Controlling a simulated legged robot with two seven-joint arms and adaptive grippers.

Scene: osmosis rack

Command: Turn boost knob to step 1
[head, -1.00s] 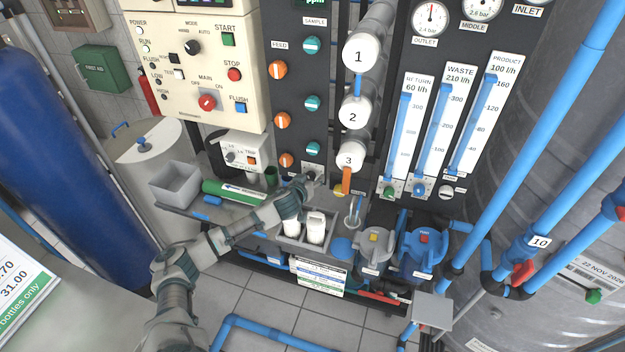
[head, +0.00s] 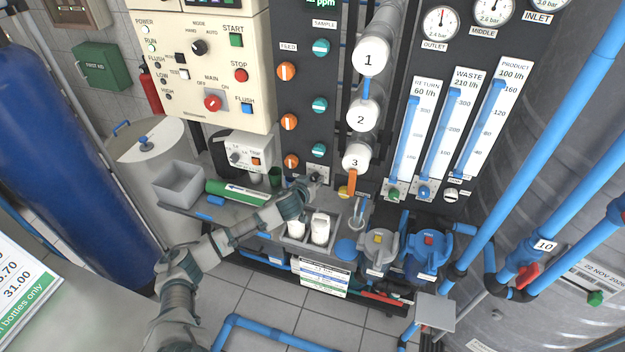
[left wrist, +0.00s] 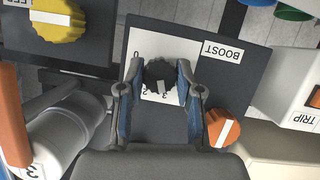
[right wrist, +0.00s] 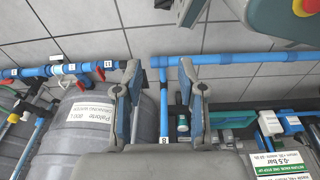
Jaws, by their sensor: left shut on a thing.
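The boost knob (left wrist: 158,74) is small and black, on a white scale plate (left wrist: 137,78) beside the BOOST label (left wrist: 222,52), which is upside down in the left wrist view. My left gripper (left wrist: 159,82) is shut on the knob, one finger on each side. The knob's white mark points down in that view, close to the digits; the exact step is hard to read. In the head view my left gripper (head: 313,183) is at the panel's lower edge and largely hides the knob. My right gripper (right wrist: 159,82) is open and empty, away from the knob.
An orange knob (left wrist: 222,127) is close to the left gripper, and a yellow knob (left wrist: 57,18) lies farther off. A grey tray with white bottles (head: 334,240) stands below the arm.

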